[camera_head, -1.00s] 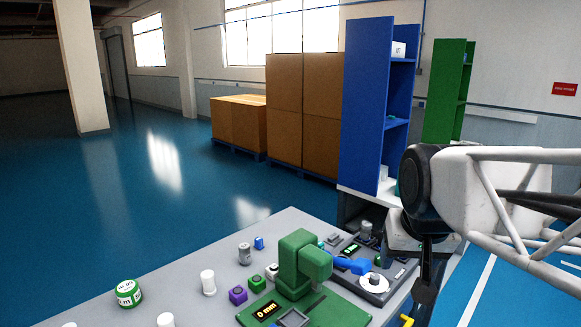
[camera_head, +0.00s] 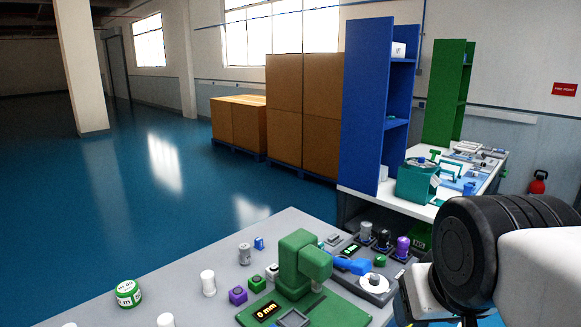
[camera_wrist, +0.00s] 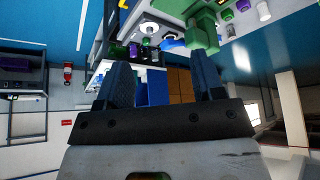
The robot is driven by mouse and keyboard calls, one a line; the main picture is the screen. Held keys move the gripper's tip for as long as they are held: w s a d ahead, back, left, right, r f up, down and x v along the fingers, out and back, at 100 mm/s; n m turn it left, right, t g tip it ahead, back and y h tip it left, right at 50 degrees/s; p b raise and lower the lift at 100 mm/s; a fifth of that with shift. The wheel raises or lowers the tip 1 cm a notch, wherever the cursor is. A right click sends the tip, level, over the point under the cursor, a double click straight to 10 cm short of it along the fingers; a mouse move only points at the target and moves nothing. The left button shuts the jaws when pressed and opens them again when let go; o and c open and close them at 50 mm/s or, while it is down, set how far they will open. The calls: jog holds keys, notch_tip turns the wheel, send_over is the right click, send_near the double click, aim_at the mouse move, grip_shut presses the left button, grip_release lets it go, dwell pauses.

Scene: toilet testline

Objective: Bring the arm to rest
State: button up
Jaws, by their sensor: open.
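My gripper shows in the wrist view (camera_wrist: 163,88) with its two dark fingers spread apart and nothing between them. In the head view my arm's dark round joint and white link fill the lower right corner. The gripper's fingertips are not visible there. The wrist view looks tilted over the scene, with the grey table's things near its top edge and beyond the fingertips. No contact between the fingers and anything shows.
A grey table (camera_head: 215,280) holds a green device (camera_head: 298,262), a blue-handled device (camera_head: 352,265) and several small cylinders and blocks. A white table (camera_head: 425,212) with a teal device (camera_head: 417,180) stands behind. Blue shelves (camera_head: 366,110) and cardboard boxes (camera_head: 302,110) stand farther back. Open floor lies left.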

notch_tip(320, 180, down, 9)
jog(key=w+g, duration=0.1)
jog(key=g, duration=0.2)
jog(key=shift+w+d, duration=0.2)
dwell(3.2)
